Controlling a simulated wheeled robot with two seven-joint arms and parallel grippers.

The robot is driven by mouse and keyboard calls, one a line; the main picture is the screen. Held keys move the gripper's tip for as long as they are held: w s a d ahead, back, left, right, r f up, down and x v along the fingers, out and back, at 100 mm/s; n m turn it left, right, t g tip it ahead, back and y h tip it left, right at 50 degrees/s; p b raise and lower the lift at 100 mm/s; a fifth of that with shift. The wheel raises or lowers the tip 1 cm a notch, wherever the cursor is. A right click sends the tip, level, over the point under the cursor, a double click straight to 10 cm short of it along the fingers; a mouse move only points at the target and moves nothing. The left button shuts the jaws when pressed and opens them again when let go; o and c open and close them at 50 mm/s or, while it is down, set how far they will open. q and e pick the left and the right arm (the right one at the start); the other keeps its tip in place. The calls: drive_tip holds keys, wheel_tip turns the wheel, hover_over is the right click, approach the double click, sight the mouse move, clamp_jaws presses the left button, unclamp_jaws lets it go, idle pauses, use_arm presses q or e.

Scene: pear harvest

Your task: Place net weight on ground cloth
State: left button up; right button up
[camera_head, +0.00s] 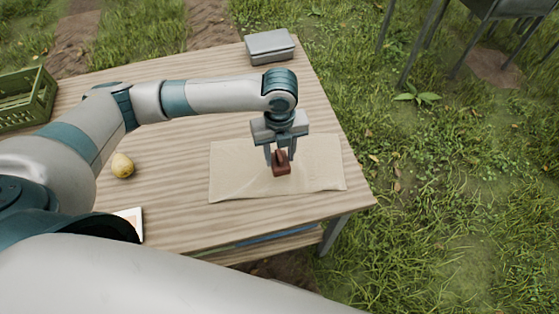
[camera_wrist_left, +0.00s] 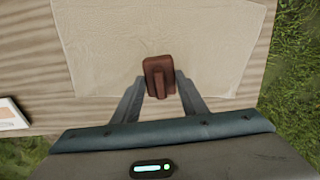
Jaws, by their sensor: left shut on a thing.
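The net weight (camera_head: 281,169) is a small red-brown block with a raised grip on top. My left gripper (camera_head: 280,156) points down and is shut on it. The ground cloth (camera_head: 235,175) is a beige sheet lying flat on the wooden table. The weight is over the middle of the cloth; I cannot tell whether it touches it. In the left wrist view the weight (camera_wrist_left: 159,78) sits between the two fingertips (camera_wrist_left: 160,88), with the cloth (camera_wrist_left: 110,40) behind it. My right gripper is not in view.
A yellow pear (camera_head: 123,166) lies on the table (camera_head: 180,215) at the left. A grey box (camera_head: 269,46) stands at the back edge, and a green crate (camera_head: 27,98) at the far left. A white card (camera_head: 133,222) lies near the front. Grass surrounds the table.

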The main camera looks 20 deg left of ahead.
sight(279, 164)
use_arm(q)
drive_tip(key=shift+f, duration=0.4)
wheel_tip(279, 164, down, 3)
drive_tip(key=shift+r+p, duration=0.1)
drive_tip(key=shift+p, duration=0.6)
drive_tip(key=shift+f, duration=0.35)
